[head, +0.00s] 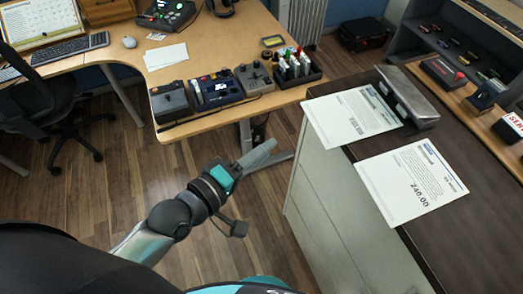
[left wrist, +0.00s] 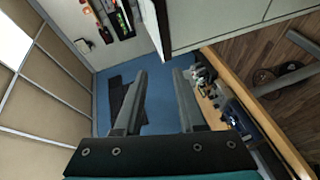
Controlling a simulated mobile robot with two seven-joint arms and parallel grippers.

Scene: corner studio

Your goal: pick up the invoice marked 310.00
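Two white printed sheets lie on the dark counter top at the right of the head view. The nearer sheet (head: 412,180) reads 240.00. The farther sheet (head: 350,118) juts over the counter's left edge, and a grey metal block (head: 407,98) stands at its right end. I cannot read an amount on it, so I cannot tell whether it is the 310.00 invoice. My left gripper (head: 268,152) is over the floor, left of the counter and apart from both sheets. In the left wrist view my left gripper (left wrist: 160,75) has its fingers apart with nothing between them. My right gripper is not in view.
The dark counter (head: 455,245) has a pale cabinet front (head: 325,215) below it. A wooden desk (head: 215,50) with control boxes (head: 222,90) and a pen holder (head: 294,68) stands at the back left. A black chair (head: 45,115) is at the left. Wood floor between is mostly clear.

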